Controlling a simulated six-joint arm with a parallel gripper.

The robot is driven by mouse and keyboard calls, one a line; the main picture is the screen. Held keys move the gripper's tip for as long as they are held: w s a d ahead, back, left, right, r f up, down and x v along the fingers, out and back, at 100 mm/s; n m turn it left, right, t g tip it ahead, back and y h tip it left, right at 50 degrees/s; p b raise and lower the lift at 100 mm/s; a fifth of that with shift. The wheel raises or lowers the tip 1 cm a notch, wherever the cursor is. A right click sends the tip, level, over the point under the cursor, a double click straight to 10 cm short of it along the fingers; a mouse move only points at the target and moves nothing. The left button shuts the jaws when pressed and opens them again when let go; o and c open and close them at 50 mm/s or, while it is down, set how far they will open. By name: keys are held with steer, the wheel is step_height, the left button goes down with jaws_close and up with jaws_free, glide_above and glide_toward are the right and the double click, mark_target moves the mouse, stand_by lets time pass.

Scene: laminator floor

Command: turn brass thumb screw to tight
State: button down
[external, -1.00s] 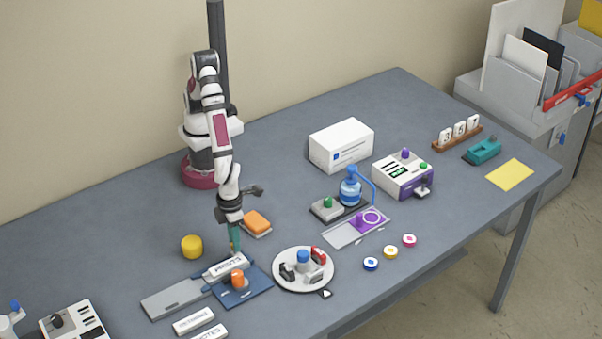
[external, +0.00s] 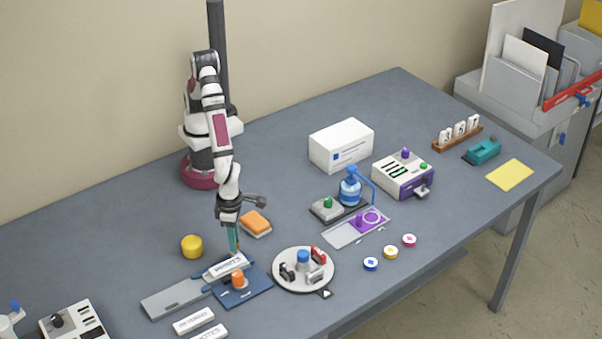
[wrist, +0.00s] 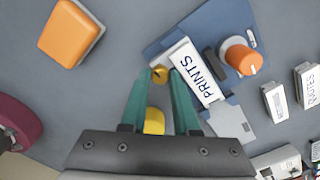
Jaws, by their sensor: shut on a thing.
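The brass thumb screw (wrist: 160,75) shows in the wrist view as a small gold knob between the tips of my gripper's teal fingers. My gripper (wrist: 161,73) is shut on it at the edge of a blue plate (wrist: 158,45), beside a white "PRINTS" label block (wrist: 194,72). In the external view my gripper (external: 235,251) points down behind the label block (external: 227,267), and the screw is hidden there. An orange knob (external: 237,280) stands on the blue plate (external: 258,294). I cannot read the screw's tightness.
A yellow cylinder (external: 192,247) stands left of my gripper, and an orange block (external: 256,222) lies behind it to the right. A round white tray (external: 282,288) with small parts is to the right. Loose label blocks (external: 194,321) lie in front. The table between my base and the plate is mostly clear.

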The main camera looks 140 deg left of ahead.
stand_by(0.4)
steer(key=c, duration=0.6)
jaws_free()
steer(key=shift+c, duration=0.2)
steer(key=shift+r, duration=0.1)
step_height(320, 180, up, 16)
steer(key=shift+f, duration=0.2)
steer(key=shift+a, duration=0.1)
